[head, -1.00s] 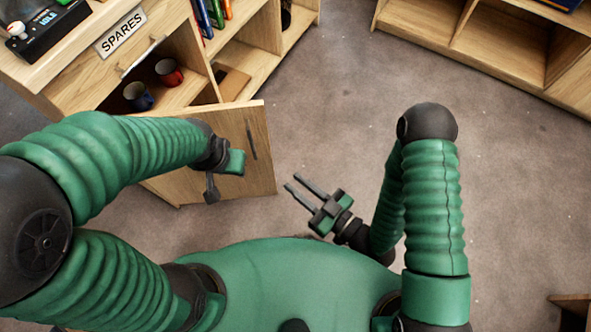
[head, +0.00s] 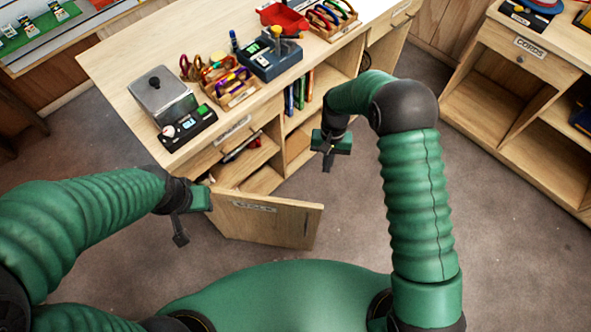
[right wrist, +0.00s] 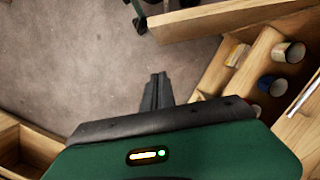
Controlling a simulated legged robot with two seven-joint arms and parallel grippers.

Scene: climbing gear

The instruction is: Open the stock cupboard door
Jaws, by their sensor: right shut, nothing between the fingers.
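The wooden cupboard door (head: 275,224) stands swung out from the front of the wooden cabinet. It bears a small label, too small to read, and a dark upright handle (head: 307,222) near its free edge. It also shows in the right wrist view (right wrist: 235,20). My left gripper (head: 181,236) hangs beside the door's hinge side; whether it touches the door is unclear. Its fingers show edge-on. My right gripper (head: 327,160) is shut and empty, apart from the door, in front of the open shelves. Its closed fingers show in the right wrist view (right wrist: 157,92).
The cabinet top (head: 130,65) carries a metal box (head: 161,95), a black device and trays of gear. Mugs (right wrist: 271,86) stand inside the cabinet. Another wooden unit (head: 500,100) stands at the right. Carpeted floor (head: 400,70) lies between the units.

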